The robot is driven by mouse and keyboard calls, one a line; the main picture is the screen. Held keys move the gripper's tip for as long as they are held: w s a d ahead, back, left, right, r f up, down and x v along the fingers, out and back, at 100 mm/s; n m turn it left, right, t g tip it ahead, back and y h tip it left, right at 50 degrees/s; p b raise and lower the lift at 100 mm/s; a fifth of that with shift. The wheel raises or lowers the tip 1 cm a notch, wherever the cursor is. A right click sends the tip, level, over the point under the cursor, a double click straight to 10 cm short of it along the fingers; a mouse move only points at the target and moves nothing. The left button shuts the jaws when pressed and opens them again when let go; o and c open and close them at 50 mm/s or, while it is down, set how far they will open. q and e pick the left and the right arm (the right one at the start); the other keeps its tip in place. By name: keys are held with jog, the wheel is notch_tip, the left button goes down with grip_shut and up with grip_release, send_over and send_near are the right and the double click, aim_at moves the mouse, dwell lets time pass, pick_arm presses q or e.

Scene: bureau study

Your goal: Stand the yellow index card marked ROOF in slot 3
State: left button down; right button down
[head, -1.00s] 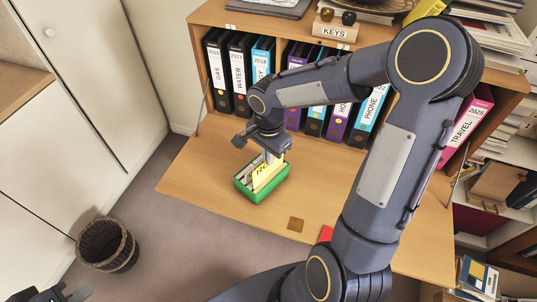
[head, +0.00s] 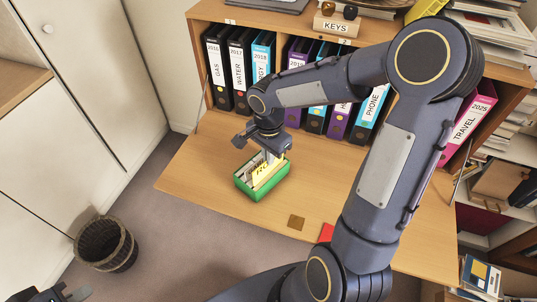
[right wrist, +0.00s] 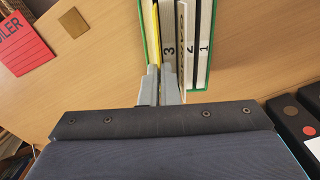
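A green box (head: 262,193) with upright dividers stands on the desk board. The yellow card (head: 265,173) is upright in it, its lettering partly hidden by my right gripper (head: 271,157). In the right wrist view the box (right wrist: 144,30) shows dividers tabbed 3 (right wrist: 169,50), 2 and 1. The yellow card (right wrist: 155,25) is beside tab 3, on the side toward the left green wall. My right gripper (right wrist: 161,75) has its fingers close together at the card's edge, shut on it. The card's bottom is hidden. My left gripper (head: 65,294) is only partly visible at the lower left.
A brown square (head: 297,222) and a red card (head: 326,232) lie right of the box. Several binders (head: 240,70) stand in the shelf behind. A wicker basket (head: 106,244) is on the floor. The board left of the box is clear.

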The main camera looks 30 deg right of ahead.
jog(key=shift+f+b, duration=1.05)
jog(key=shift+f, duration=0.05)
dwell(0.4)
jog(key=c, duration=1.7)
grip_release()
jog(key=o, duration=0.6)
jog(key=shift+c, duration=0.2)
jog(key=shift+r, duration=0.1)
jog(key=shift+r+p, duration=2.75)
jog(key=shift+r, duration=1.2)
jog(key=shift+s, duration=0.1)
